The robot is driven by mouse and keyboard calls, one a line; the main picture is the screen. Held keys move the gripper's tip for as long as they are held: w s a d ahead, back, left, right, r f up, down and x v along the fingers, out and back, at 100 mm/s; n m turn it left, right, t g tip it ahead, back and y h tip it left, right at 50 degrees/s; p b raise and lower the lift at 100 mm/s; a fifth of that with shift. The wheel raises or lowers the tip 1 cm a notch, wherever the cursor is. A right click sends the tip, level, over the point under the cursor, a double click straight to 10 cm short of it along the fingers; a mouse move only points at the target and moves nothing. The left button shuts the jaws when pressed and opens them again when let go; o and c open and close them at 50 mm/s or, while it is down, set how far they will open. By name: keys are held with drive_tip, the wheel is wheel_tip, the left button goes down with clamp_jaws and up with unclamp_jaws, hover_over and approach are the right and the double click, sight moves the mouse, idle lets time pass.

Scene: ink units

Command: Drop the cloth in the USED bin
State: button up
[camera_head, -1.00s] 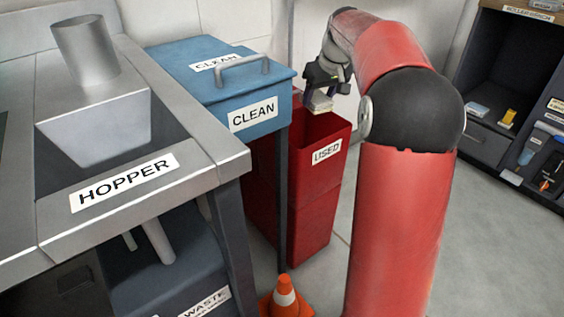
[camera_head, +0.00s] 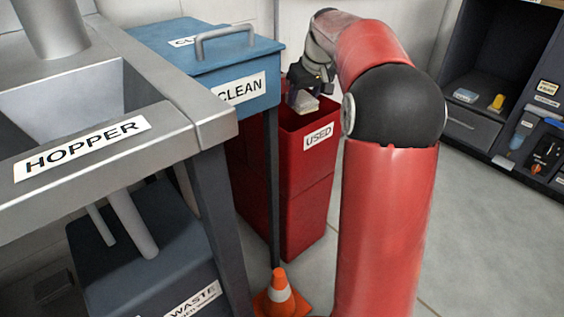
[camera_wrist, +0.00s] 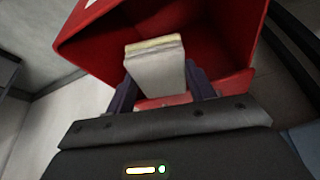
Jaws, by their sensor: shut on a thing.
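The red USED bin (camera_head: 309,165) stands on the floor to the right of the blue CLEAN box, with its open top facing up. My gripper (camera_head: 304,102) is over the bin's opening. It is shut on the cloth (camera_head: 305,103), a small pale folded block. In the wrist view the cloth (camera_wrist: 155,66) sits between the two dark fingers of my gripper (camera_wrist: 160,82), with the red bin (camera_wrist: 100,42) and its dark inside behind it. The bin's bottom is too dark to make out.
The blue CLEAN box (camera_head: 205,55) with a lid handle stands close left of the bin. The grey HOPPER counter (camera_head: 170,125) is at left, above a WASTE box (camera_head: 150,262). An orange cone (camera_head: 280,295) stands in front. A dark shelf (camera_head: 500,75) is at right.

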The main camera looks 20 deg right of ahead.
drive_tip(key=o, duration=1)
drive_tip(key=p+v, duration=0.1)
drive_tip(key=v, duration=0.7)
drive_tip(key=shift+p, duration=0.35)
